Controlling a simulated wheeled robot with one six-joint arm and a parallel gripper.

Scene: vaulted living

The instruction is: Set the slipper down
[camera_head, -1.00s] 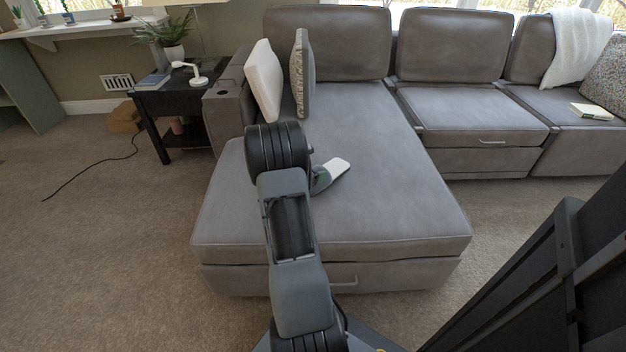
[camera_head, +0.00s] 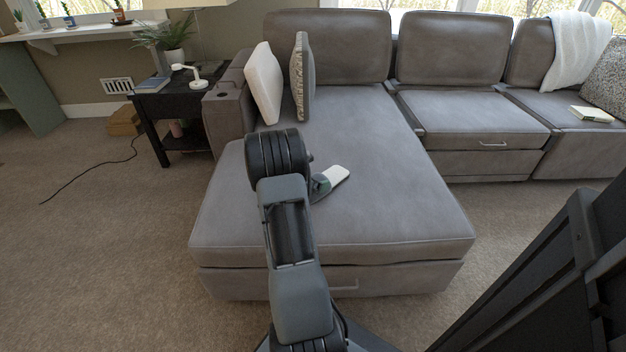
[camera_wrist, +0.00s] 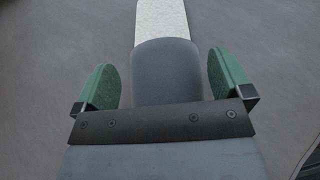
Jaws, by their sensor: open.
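The slipper (camera_head: 337,174) lies on the grey chaise seat (camera_head: 390,200), its pale end pointing up and right, the rest partly hidden behind my arm in the head view. In the wrist view the slipper (camera_wrist: 166,70) has a grey upper and a whitish sole end reaching to the top edge. My gripper (camera_wrist: 164,85) is open, with one green finger pad on each side of the grey upper. Gaps show between the pads and the slipper. In the head view my gripper is mostly hidden behind my arm.
Two cushions (camera_head: 264,84) stand at the back left of the chaise. A black side table (camera_head: 165,112) with a lamp and plant stands left of the sofa. A book (camera_head: 592,114) and a white throw (camera_head: 578,45) are at the right. Much of the chaise seat is clear.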

